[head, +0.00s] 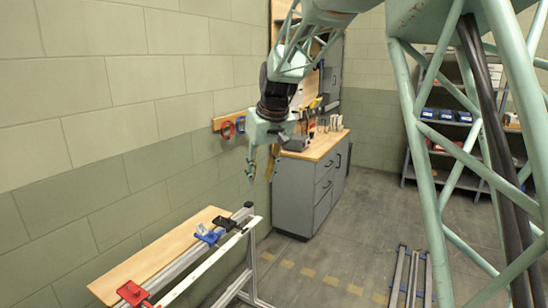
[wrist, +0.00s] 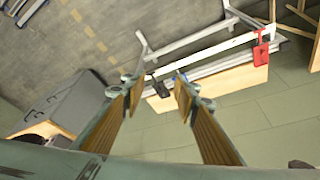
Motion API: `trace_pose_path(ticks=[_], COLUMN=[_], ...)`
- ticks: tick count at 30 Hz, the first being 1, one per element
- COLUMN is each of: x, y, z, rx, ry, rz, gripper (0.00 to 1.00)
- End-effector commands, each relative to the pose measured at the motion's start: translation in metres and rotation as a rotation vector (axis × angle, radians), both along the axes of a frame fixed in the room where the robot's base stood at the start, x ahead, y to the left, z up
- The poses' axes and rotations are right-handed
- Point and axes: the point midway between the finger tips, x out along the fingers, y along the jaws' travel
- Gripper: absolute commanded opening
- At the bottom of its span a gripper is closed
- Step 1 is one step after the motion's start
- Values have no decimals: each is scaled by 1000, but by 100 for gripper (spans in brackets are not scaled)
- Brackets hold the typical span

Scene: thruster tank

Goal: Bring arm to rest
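My gripper (head: 262,172) hangs from my pale green arm with its fingers pointing down, in the middle of the head view. It is in the air above and beyond the far end of a wall-side rail bench (head: 165,258). In the wrist view, the two wood-coloured finger pads of my gripper (wrist: 154,82) stand well apart with nothing held between them. The bench (wrist: 240,78) shows beyond the fingertips, apart from them. My gripper looks empty.
The bench carries a red clamp (head: 132,293) and a blue clamp (head: 207,235). A grey cabinet with a wooden top (head: 312,185) stands behind my gripper. Shelves (head: 462,135) stand at the back right. A metal frame (head: 409,275) lies on the otherwise mostly clear floor (head: 340,255).

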Motion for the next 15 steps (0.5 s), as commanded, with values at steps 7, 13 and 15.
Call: trace_pose_path(ticks=[7, 13, 15], x=[-42, -77, -90], y=[-34, -58, -66], z=[31, 52, 58], rx=[-2, -2, -2], ry=[2, 3, 4], rz=[-37, -65, -75], gripper=[28, 28, 28])
